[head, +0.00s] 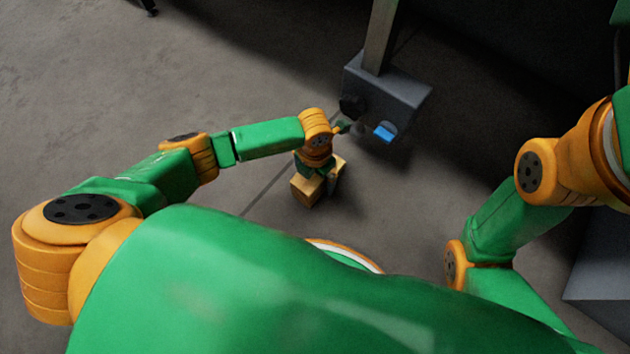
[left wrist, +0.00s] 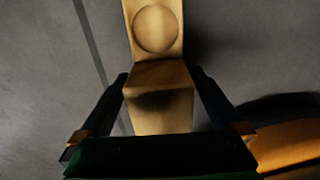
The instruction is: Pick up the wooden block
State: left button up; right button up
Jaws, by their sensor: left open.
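The wooden block (head: 304,191) is a light tan block standing on the grey floor, partly hidden by my left wrist in the head view. In the left wrist view the block (left wrist: 160,115) shows a face with a round mark at the top and a shadowed face nearer the camera. My left gripper (left wrist: 160,76) is open, with one dark finger on each side of the block; gaps show near the fingertips. In the head view my left gripper (head: 322,180) is over the block, its fingers mostly hidden. My right gripper is not in view.
A grey machine base (head: 400,98) with a post, a dark knob and a blue part (head: 384,132) stands just beyond the block. A grey box-like surface (head: 598,255) is at the lower right. The floor left of the block is clear.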

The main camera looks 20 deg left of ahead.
pick_arm(q)
jog(key=c, duration=1.6)
